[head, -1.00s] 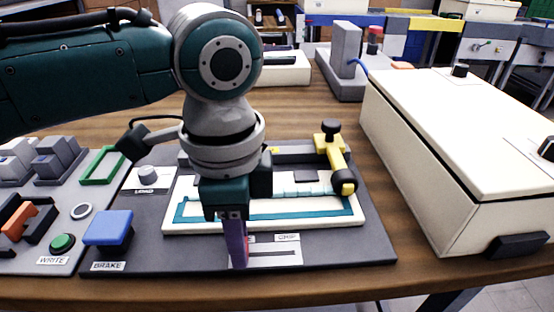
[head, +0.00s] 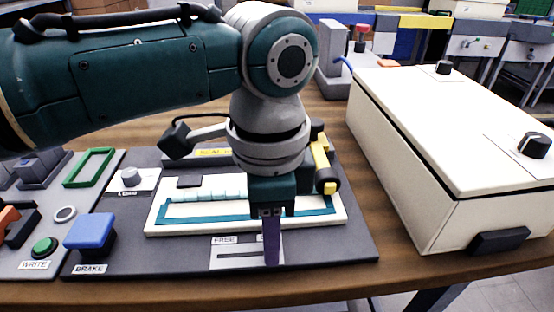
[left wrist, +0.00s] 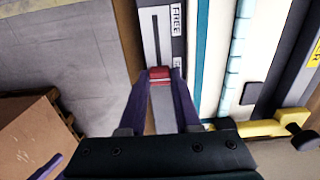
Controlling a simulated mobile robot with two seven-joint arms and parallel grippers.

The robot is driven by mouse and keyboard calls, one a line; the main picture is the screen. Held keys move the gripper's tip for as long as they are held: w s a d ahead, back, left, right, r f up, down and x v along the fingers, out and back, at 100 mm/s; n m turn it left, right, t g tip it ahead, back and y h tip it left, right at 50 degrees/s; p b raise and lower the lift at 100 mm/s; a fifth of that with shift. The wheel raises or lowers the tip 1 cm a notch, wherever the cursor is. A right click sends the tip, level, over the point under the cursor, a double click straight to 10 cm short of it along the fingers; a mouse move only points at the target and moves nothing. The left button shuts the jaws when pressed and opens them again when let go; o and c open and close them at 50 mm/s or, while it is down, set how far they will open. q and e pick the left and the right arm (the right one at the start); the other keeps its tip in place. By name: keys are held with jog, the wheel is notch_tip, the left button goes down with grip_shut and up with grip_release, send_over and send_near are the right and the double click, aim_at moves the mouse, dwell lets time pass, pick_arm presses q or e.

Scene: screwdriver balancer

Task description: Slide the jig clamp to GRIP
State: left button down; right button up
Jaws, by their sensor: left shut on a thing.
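The jig clamp's red slider (left wrist: 160,74) sits between the two purple fingers of my left gripper (left wrist: 161,80), which is shut on it. In the head view my left gripper (head: 271,255) points down at the right part of the slot (head: 238,255), and its fingers hide the slider there. The FREE label (head: 224,240) shows at the slot's left end. The label at the right end is mostly hidden by the gripper. A purple strip like a fingertip of my right gripper (left wrist: 47,166) shows at the left wrist view's lower left corner; its jaw state is hidden.
Behind the slot lies a cream jig (head: 165,230) with a teal strip. A yellow lever (head: 321,155) stands close right of my gripper. A blue BRAKE button (head: 90,230) is at left, a large cream box (head: 440,130) at right. A cardboard box (left wrist: 35,135) stands below.

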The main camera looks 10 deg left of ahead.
pick_arm(q)
jog(key=shift+d, duration=0.1)
jog(key=c, duration=1.1)
grip_release()
jog(key=shift+o, duration=1.1)
jog(key=shift+d, duration=0.15)
notch_tip(320, 180, up, 10)
jog(key=p, duration=0.2)
